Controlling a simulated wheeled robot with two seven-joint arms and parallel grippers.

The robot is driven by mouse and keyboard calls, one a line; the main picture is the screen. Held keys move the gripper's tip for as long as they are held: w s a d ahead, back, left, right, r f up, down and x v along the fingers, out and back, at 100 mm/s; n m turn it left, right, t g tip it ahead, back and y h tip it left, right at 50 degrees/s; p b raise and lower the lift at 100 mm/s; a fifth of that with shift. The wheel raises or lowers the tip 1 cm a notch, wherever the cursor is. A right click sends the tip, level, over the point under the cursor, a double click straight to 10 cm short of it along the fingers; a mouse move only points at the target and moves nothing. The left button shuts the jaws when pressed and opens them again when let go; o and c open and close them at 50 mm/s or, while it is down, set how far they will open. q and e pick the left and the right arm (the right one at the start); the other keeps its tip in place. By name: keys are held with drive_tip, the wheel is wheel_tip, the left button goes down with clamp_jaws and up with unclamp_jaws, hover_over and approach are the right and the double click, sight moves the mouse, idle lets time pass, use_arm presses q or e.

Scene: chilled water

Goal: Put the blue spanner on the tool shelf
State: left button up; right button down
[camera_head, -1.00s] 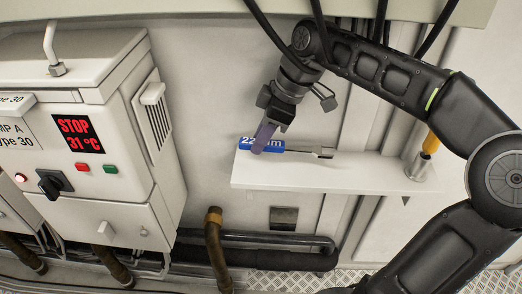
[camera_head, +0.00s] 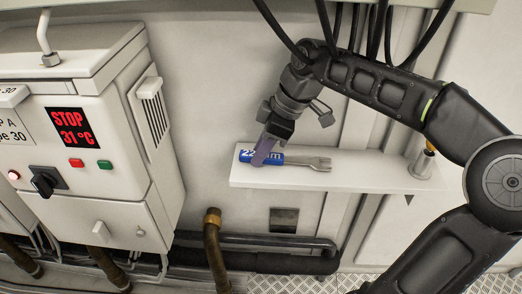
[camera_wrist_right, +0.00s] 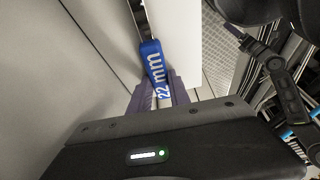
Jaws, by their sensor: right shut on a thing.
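The blue spanner (camera_head: 300,161) has a blue handle with white "22 mm" lettering and a grey open-ended head pointing right. It lies along the white tool shelf (camera_head: 340,178) in the head view, at or just above the surface; I cannot tell if it fully rests there. My right gripper (camera_head: 263,155) comes down from above and is shut on the blue handle near its left end. In the right wrist view the handle (camera_wrist_right: 153,62) sits between the purple fingers (camera_wrist_right: 160,92), its head end hidden at the top edge.
A pump cabinet (camera_head: 120,160) reading STOP 31 °C stands left of the shelf. A yellow-handled tool stands in a holder (camera_head: 422,165) at the shelf's right end. Pipes (camera_head: 250,240) run below. Cables (camera_head: 350,25) hang above near my arm.

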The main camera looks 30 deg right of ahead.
sight(275, 155)
drive_tip(key=c, duration=1.6)
unclamp_jaws()
drive_tip(key=shift+s+f, duration=0.1)
drive_tip(key=shift+f, duration=0.15)
drive_tip(key=o, duration=0.4)
drive_tip(key=shift+f, duration=0.15)
drive_tip(key=shift+s, duration=0.1)
drive_tip(key=shift+a+r+p, duration=0.1)
drive_tip(key=shift+r+p, duration=0.4)
drive_tip(key=shift+p, duration=0.05)
drive_tip(key=p+v, duration=0.2)
drive_tip(key=v, duration=0.5)
drive_tip(key=shift+p, duration=0.35)
drive_tip(key=shift+d+r, duration=0.35)
